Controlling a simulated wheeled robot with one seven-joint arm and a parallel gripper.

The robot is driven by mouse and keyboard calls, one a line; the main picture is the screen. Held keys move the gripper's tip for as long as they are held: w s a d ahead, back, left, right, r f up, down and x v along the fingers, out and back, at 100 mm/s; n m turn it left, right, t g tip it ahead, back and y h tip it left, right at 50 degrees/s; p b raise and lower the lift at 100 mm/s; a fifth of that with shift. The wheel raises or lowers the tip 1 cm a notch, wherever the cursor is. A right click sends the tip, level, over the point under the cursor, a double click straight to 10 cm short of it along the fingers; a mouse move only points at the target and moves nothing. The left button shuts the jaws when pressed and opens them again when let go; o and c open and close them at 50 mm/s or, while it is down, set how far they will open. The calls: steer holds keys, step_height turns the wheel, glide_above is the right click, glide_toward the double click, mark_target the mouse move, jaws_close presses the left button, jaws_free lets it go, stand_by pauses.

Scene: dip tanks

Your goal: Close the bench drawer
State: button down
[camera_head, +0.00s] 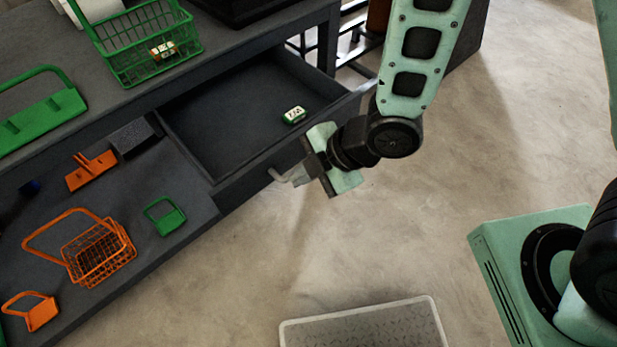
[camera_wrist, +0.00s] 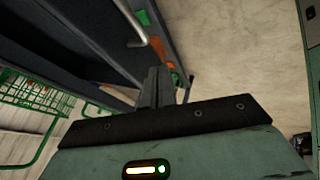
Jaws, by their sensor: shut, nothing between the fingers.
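The bench drawer (camera_head: 235,115) is pulled out from the dark bench, its inside open to view. A small green and white item (camera_head: 293,115) lies in it near the front right. A pale grey bar handle (camera_head: 276,175) is on the drawer's front face; it also shows in the wrist view (camera_wrist: 131,24). My gripper (camera_head: 300,174) is just outside the drawer front, close to the handle. Its fingers (camera_wrist: 157,82) are shut and empty. I cannot tell whether they touch the drawer or handle.
The bench top (camera_head: 110,235) holds an orange wire basket (camera_head: 98,252), a green basket (camera_head: 145,50), a green holder (camera_head: 40,115) and an orange bracket (camera_head: 91,170). A grey tray (camera_head: 365,328) lies at the bottom. The floor (camera_head: 240,265) before the drawer is clear.

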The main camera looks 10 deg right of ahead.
mark_target(259, 184)
steer(key=shift+w+a+f+p, duration=0.25)
steer(key=shift+w+a+f, duration=0.5)
steer(key=shift+a+f, duration=0.2)
steer(key=shift+w+a+f+p, duration=0.2)
steer(key=shift+w+a+f, duration=0.6)
steer(key=shift+a, duration=0.3)
steer(key=shift+w+a+f+p, duration=0.25)
steer(key=shift+w+a+f, duration=0.45)
steer(key=shift+a+f, duration=0.25)
